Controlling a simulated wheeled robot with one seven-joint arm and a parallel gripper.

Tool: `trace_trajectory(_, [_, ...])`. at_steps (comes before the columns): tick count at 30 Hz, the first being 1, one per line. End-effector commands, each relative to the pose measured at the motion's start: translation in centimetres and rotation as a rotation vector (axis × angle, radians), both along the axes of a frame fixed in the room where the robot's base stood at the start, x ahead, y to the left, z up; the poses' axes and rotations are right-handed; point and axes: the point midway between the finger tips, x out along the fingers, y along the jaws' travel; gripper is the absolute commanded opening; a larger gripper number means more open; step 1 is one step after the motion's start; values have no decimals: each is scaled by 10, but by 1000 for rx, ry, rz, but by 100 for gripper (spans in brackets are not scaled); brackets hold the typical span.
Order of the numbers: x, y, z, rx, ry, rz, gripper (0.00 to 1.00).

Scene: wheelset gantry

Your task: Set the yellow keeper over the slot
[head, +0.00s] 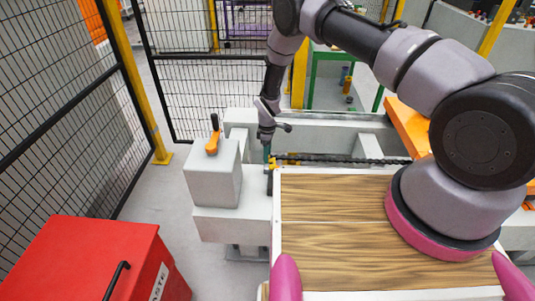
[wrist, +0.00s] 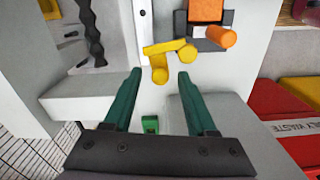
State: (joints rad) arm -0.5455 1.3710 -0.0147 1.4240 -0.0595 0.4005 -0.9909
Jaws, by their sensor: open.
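The yellow keeper (wrist: 160,60) is a small bent piece with rounded ends. In the wrist view it lies just beyond my fingertips, roughly centred between them. My gripper (wrist: 160,73) has its two green fingers spread apart, with nothing between the tips. In the head view my gripper (head: 268,152) points down at the left end of the wooden-topped bench, and a small patch of yellow (head: 275,163) shows beside it. I cannot make out the slot clearly in either view.
An orange-handled clamp (head: 213,142) stands on a grey block (head: 213,175); its orange knob (wrist: 222,37) is close to the keeper. A dark twisted bar (head: 340,160) runs along the bench. A red waste bin (head: 95,260) stands front left, with mesh fencing behind.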

Motion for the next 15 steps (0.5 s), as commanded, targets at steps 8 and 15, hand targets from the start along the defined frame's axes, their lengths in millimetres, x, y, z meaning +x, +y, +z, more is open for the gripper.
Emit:
trace_trajectory(8, [0,0,0,0,0,0,0])
trace_trajectory(15, [0,0,0,0,0,-9,0])
